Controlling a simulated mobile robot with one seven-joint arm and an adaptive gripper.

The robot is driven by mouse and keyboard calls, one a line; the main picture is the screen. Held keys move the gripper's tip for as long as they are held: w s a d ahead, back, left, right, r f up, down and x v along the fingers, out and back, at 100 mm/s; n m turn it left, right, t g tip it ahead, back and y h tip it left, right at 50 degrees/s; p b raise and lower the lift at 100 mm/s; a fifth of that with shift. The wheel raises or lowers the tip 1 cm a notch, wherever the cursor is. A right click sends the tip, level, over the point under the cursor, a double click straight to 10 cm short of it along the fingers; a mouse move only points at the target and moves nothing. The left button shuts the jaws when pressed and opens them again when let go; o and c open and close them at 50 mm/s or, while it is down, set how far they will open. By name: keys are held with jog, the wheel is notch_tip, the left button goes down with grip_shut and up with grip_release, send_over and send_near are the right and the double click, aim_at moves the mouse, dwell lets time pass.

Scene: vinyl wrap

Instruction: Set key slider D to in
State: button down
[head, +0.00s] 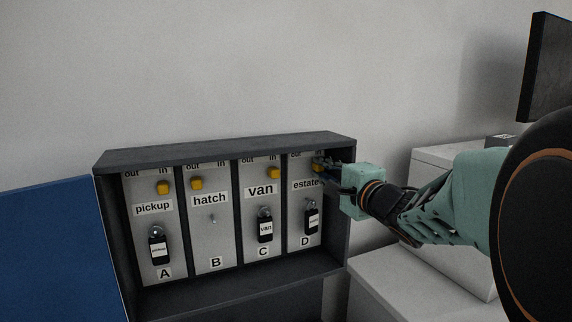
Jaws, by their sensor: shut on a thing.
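The yellow knob of key slider D (317,165) is at the top of the rightmost panel, labelled estate and D. It sits right of the "out" mark, toward the right side of its panel, and is partly hidden by my fingers. The "in" mark above it is hard to read. My gripper (322,168) reaches in from the right at the cabinet's right edge. Its dark fingers are shut on the knob. A black key tag (311,218) hangs below on panel D.
Panels A, B and C have yellow knobs: A (163,187) and C (273,172) near "in", B (196,183) near "out". Tags hang on A (158,248) and C (265,226); B's hook is bare. The cabinet's dark frame (225,150) surrounds them. A white box (440,262) stands right.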

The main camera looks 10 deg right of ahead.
jog(key=shift+d, duration=0.35)
jog(key=shift+r, duration=0.1)
jog(key=c, duration=1.8)
grip_release()
jog(key=shift+w+d, duration=0.1)
jog(key=shift+c, duration=0.2)
jog(key=shift+a, duration=0.2)
